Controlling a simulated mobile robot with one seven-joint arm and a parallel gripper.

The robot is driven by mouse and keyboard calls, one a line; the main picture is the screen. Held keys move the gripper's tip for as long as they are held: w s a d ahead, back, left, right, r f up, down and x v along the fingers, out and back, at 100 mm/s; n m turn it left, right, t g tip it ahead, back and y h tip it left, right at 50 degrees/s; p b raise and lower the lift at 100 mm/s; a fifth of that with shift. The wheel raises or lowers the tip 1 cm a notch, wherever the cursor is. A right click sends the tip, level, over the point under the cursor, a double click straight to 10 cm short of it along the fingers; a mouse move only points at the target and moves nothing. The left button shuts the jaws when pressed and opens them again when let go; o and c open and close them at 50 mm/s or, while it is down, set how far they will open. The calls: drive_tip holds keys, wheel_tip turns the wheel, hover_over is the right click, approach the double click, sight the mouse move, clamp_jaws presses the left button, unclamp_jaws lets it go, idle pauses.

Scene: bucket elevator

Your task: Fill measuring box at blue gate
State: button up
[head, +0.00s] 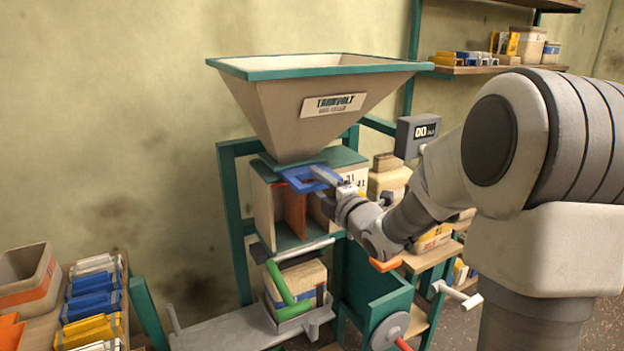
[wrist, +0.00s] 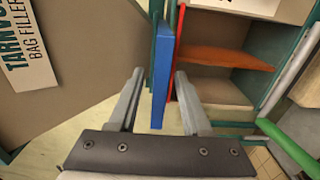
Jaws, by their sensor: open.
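The blue gate (head: 298,181), a flat blue frame, sticks out under the hopper (head: 310,100). The measuring box (head: 262,207) is below it, open at the front, with an orange-brown panel (head: 294,212) inside. My gripper (head: 330,178) is at the right end of the blue gate. In the wrist view my gripper (wrist: 158,80) is open, one finger on each side of the blue gate (wrist: 162,75), seen edge-on. I cannot tell whether either finger touches it. A thin red strip (wrist: 176,50) lies beside the blue edge. No fill shows clearly in the box.
A green handle (head: 279,283) and a grey bar (head: 303,249) are below the box. A bag (head: 306,277) stands on a grey tray (head: 300,312). A counter display (head: 417,136) is at the hopper's right. Shelves with boxes stand behind my arm.

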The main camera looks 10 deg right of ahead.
sight(300, 169)
drive_tip(key=shift+x, duration=1.15)
clamp_jaws()
idle(0.6)
